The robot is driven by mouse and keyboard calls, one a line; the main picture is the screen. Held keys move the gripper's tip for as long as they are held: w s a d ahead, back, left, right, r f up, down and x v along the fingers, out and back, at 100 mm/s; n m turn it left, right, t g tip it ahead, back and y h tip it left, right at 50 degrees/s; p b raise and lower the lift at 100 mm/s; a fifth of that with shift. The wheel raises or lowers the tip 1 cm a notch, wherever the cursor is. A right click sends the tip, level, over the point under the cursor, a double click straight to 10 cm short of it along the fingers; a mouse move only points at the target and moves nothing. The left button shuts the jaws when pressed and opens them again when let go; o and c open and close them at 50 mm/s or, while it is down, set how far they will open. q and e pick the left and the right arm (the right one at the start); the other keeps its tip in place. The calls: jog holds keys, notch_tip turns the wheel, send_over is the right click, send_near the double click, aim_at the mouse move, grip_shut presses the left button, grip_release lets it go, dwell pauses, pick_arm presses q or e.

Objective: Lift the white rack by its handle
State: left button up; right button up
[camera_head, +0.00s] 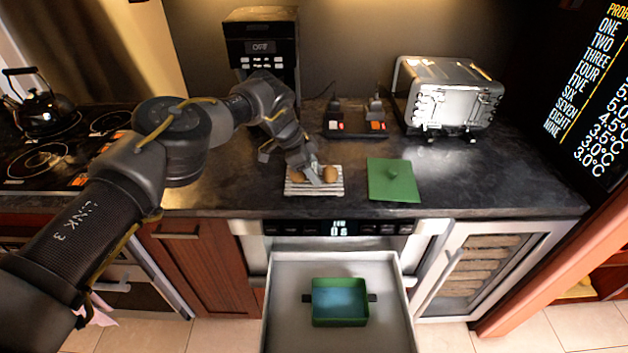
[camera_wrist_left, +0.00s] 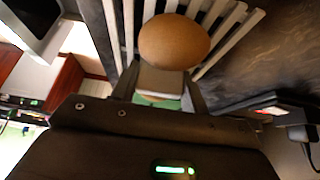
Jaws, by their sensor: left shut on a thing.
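The white rack (camera_head: 296,188) sits on the dark counter in the head view, with its slats also showing in the left wrist view (camera_wrist_left: 240,28). Brown egg-like items rest on it; one (camera_head: 330,174) is on its right side, and one (camera_wrist_left: 174,42) shows large in the wrist view. My left gripper (camera_head: 318,178) reaches down over the middle of the rack and is shut on its handle, a pale block (camera_wrist_left: 160,82) between the fingers in the wrist view. The rack looks level; any gap under it cannot be told. My right gripper is not in view.
A green lid (camera_head: 392,180) lies right of the rack. Below, an open drawer (camera_head: 281,300) holds a green container (camera_head: 340,318). A toaster (camera_head: 447,95), a small black device (camera_head: 355,122) and a coffee machine (camera_head: 262,45) stand behind. A kettle (camera_head: 42,108) is far left.

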aim_at(314, 166)
pick_arm(q)
jog(key=shift+s+f, duration=0.1)
jog(key=shift+w+r+p, duration=0.2)
jog(key=shift+r+p, duration=0.4)
jog(key=shift+r, duration=0.2)
jog(key=shift+r+p, duration=1.25)
jog(key=shift+r, duration=0.95)
